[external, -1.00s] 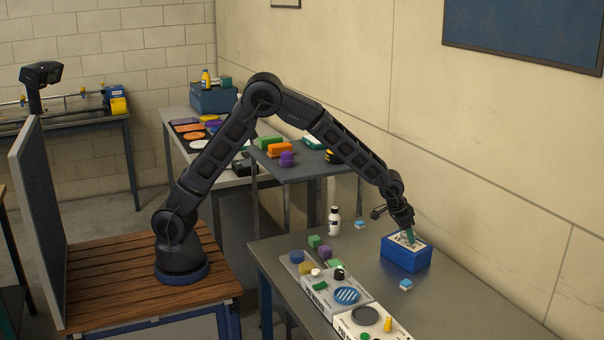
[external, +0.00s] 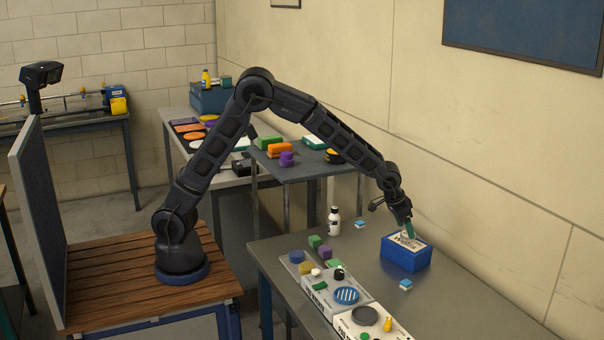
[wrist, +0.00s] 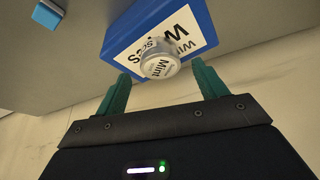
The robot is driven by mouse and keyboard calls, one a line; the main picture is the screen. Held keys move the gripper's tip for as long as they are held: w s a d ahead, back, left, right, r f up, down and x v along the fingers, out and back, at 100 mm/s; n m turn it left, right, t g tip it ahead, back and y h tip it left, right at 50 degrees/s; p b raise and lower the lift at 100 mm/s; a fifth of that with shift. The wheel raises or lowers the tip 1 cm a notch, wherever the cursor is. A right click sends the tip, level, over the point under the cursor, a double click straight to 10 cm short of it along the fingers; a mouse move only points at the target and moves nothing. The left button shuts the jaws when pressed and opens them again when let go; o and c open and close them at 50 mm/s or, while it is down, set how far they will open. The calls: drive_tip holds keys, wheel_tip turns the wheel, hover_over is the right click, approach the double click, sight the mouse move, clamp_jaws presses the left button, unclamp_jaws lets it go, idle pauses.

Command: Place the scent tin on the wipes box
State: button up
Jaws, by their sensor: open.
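The wipes box (external: 405,258) is a blue box with a white printed label on its top, standing on the grey table by the wall. It also shows in the wrist view (wrist: 118,41). The scent tin (wrist: 160,66), a small round silver-white tin marked "Mint", rests on the box's label in the wrist view. In the external view the tin is small and hard to make out. My gripper (wrist: 161,78) is open, with its green fingers on either side of the tin and gaps between them and it. It also shows above the box in the external view (external: 408,229).
A white bottle (external: 334,221) stands left of the box. Small blue-and-white blocks lie behind (external: 360,224) and in front (external: 405,285) of it. Trays with several coloured pieces (external: 345,295) fill the table's front left. The table right of the box is clear.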

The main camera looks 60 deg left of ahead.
drive_tip(key=d+v, duration=0.1)
drive_tip(key=v, duration=0.7)
drive_tip(key=s+a+r+n, duration=0.1)
drive_tip(key=s+a+r, duration=0.6)
drive_tip(key=s+a, duration=0.35)
drive_tip(key=s+a+r, duration=0.8)
drive_tip(key=s+a, duration=0.1)
drive_tip(key=a, duration=0.3)
drive_tip(key=s+a, duration=0.3)
drive_tip(key=s, duration=0.5)
drive_tip(key=s+a+f, duration=0.1)
drive_tip(key=s+a, duration=0.3)
drive_tip(key=s, duration=0.4)
drive_tip(key=s+a+f+n, duration=0.1)
drive_tip(key=s+a, duration=0.2)
drive_tip(key=s, duration=0.6)
drive_tip(key=shift+a+f+y, duration=0.25)
drive_tip(key=shift+a+y, duration=0.1)
drive_tip(key=shift+y, duration=0.05)
